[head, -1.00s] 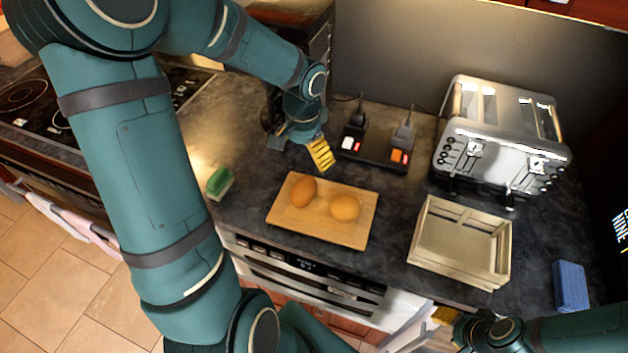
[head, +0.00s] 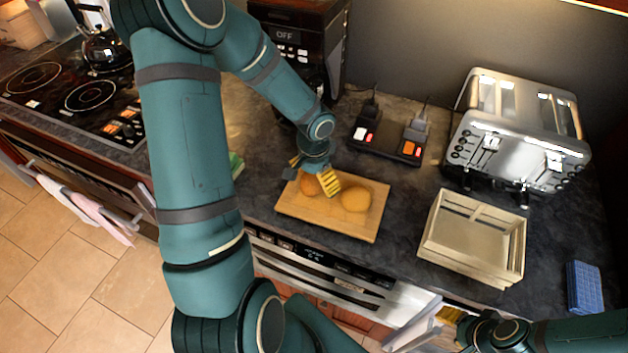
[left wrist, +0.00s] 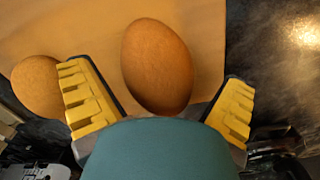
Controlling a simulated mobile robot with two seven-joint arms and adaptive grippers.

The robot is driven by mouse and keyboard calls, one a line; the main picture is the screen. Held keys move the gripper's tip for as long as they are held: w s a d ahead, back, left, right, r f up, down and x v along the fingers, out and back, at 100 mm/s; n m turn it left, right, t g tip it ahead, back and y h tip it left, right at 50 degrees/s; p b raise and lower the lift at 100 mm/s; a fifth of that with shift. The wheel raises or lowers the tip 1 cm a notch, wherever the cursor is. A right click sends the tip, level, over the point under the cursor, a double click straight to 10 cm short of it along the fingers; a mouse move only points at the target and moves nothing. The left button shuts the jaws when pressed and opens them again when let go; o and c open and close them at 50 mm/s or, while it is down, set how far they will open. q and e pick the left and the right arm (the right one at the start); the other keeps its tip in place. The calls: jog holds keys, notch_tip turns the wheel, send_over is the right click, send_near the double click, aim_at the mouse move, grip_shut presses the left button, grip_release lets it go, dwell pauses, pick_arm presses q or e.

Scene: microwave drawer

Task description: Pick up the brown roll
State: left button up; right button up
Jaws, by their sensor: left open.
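The brown roll (head: 309,185) lies on the left part of a wooden board (head: 365,231), partly hidden by my left gripper (head: 313,174) in the head view. In the left wrist view the brown roll (left wrist: 157,62) lies between the two spread yellow fingers of my left gripper (left wrist: 160,100), with gaps at both sides. A second, lighter orange roll (head: 356,199) lies on the board to the right; it also shows outside the fingers in the left wrist view (left wrist: 37,86).
A wooden crate (head: 471,240) stands right of the board, with a blue sponge-like block (head: 584,287) beyond it. A silver toaster (head: 520,130) and a dark power strip (head: 386,146) stand behind. A green sponge (head: 236,166) is partly hidden behind my left arm.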

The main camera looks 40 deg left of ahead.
pick_arm(q)
jog(key=shift+f, duration=0.25)
jog(key=c, duration=1.3)
